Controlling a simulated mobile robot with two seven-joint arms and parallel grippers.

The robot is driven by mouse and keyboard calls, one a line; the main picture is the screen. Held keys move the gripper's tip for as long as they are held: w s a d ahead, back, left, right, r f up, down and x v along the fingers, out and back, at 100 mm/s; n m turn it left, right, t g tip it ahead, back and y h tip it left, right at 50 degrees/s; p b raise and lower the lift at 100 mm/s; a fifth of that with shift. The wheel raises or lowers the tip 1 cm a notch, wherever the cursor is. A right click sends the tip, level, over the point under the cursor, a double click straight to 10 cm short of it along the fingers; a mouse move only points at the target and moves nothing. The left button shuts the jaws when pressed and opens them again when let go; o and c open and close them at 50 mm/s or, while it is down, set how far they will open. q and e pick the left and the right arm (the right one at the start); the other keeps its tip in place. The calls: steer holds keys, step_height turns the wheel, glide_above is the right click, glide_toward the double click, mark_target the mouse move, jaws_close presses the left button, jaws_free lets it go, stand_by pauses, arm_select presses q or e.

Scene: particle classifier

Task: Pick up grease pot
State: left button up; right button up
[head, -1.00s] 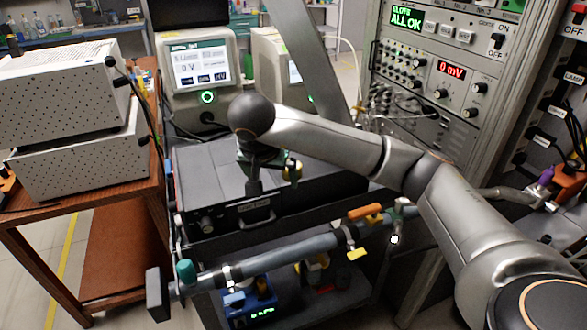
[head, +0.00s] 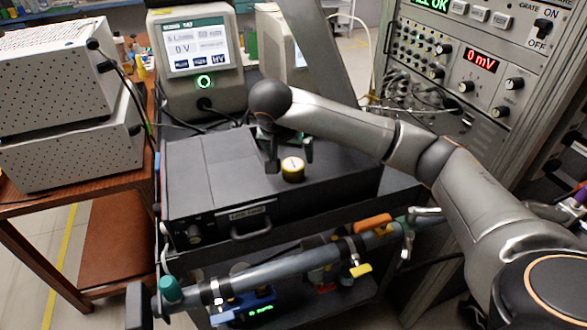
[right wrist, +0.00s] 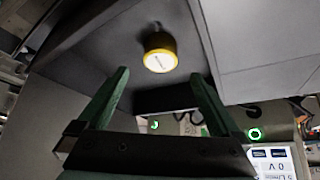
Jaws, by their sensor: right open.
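The grease pot (head: 293,169) is a small, short round pot, yellow and dark with a pale lid. It stands on top of the black box (head: 220,165) in the head view. In the right wrist view the pot (right wrist: 159,56) shows its yellow rim and pale labelled face. My right gripper (head: 288,157) is just beside and behind the pot in the head view. In the right wrist view its two green fingers (right wrist: 159,75) are spread wide and empty, with the pot past their tips, roughly centred. My left gripper is in neither view.
A display unit (head: 195,55) reading 0 V stands behind the box. A tall instrument rack (head: 450,80) is at the right. White perforated boxes (head: 55,70) sit on a brown table at the left. A grey pipe with valves (head: 270,270) runs across the front.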

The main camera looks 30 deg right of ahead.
mark_target(293, 164)
steer(key=x, duration=0.8)
steer(key=shift+r, duration=0.1)
steer(key=c, duration=1.5)
steer(key=shift+o, duration=0.2)
